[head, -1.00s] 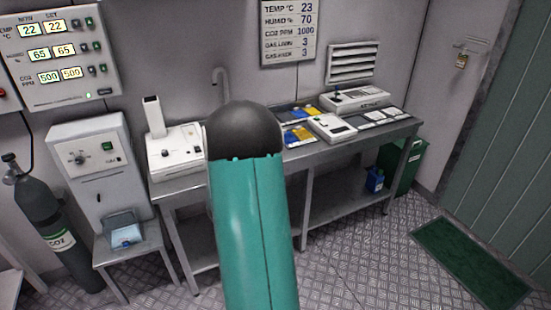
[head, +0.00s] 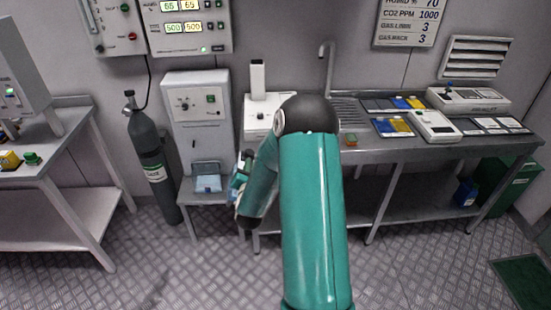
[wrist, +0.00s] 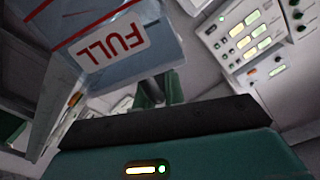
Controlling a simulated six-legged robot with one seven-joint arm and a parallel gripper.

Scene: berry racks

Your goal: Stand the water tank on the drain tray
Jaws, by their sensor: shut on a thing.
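The water tank (wrist: 130,65), a translucent blue box with a white label reading FULL, fills the upper left of the wrist view. The label appears tilted and upside down there. My gripper (wrist: 155,92) is shut and holds the tank; its grip is only partly visible. In the head view my gripper (head: 240,188) hangs left of my teal arm, near the small stand, with much of it hidden. A ribbed metal surface (head: 357,110), which looks like the drain tray, lies on the bench beside the tap, partly behind my arm.
A white cabinet (head: 197,130) stands behind a small stand with a pale blue object (head: 207,184) on it. A gas cylinder (head: 150,155) is to its left. The long bench (head: 400,153) holds instruments and coloured packs. The metal floor (head: 150,270) in front is clear.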

